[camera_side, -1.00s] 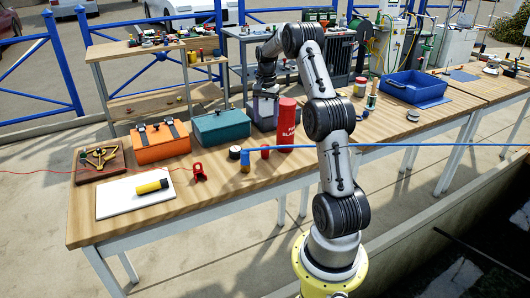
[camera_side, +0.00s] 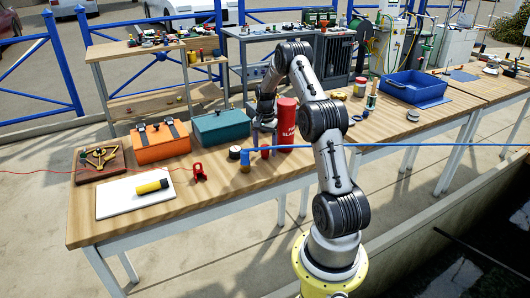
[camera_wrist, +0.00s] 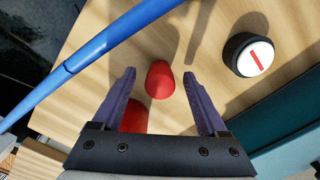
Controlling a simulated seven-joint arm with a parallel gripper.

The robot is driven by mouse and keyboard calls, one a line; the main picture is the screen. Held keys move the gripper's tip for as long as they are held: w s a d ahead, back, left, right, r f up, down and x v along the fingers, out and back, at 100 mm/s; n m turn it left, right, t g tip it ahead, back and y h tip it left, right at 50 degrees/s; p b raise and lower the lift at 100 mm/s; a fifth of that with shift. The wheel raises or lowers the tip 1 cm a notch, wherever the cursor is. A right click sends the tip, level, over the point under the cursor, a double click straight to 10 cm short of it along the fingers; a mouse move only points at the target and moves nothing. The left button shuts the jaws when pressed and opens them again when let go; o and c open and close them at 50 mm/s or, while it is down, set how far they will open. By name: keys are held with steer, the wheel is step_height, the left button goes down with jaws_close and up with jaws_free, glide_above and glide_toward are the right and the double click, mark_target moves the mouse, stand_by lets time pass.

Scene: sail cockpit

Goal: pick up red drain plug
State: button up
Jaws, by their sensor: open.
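The red drain plug (camera_side: 265,153) looks like a small red upright cylinder with a rounded top. It stands on the wooden bench (camera_side: 185,206). My gripper (camera_side: 264,140) is above it in the side view, open and pointing down. In the wrist view the red plug (camera_wrist: 159,79) shows between the two dark fingers, just beyond the level of their tips. Nothing is between the jaws of my gripper (camera_wrist: 160,78) that looks gripped. Whether the fingertips reach beside the plug's top is hard to tell.
A tall red cylinder (camera_side: 287,120) stands close right of the gripper. A blue hose (camera_side: 390,146) crosses in front, its end (camera_side: 245,162) beside the plug. A black round item (camera_side: 234,152) is to the left. Teal (camera_side: 221,127) and orange (camera_side: 160,143) boxes stand behind.

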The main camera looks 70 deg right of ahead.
steer(key=shift+f, duration=0.3)
jaws_close()
steer(key=shift+r, duration=0.15)
